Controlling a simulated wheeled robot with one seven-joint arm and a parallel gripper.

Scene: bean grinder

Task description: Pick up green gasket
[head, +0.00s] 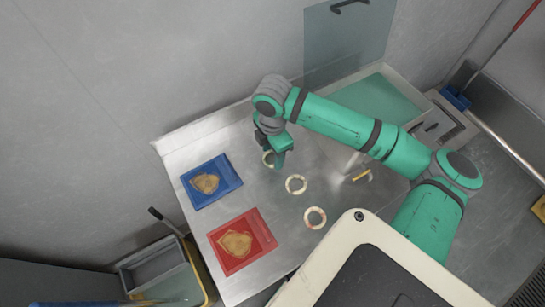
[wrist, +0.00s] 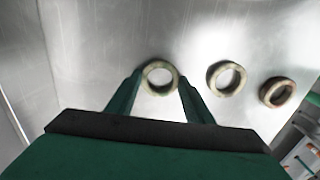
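The green gasket, a pale greenish ring, lies flat on the metal table. In the wrist view the green gasket (wrist: 160,91) sits between my fingertips. In the head view the green gasket (head: 265,160) is partly hidden by my gripper (head: 279,158). My gripper, also in the wrist view (wrist: 160,80), is open, with one finger on each side of the ring. I cannot tell how high the fingertips are above the table or whether they touch the ring.
A pale ring (head: 290,186) and a reddish-brown-marked ring (head: 308,221) lie to the right on the metal table (head: 285,245). A blue tray (head: 228,173) and a red tray (head: 265,235), each holding a brown item, are on the left. A yellow-handled piece (head: 362,175) is at right.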

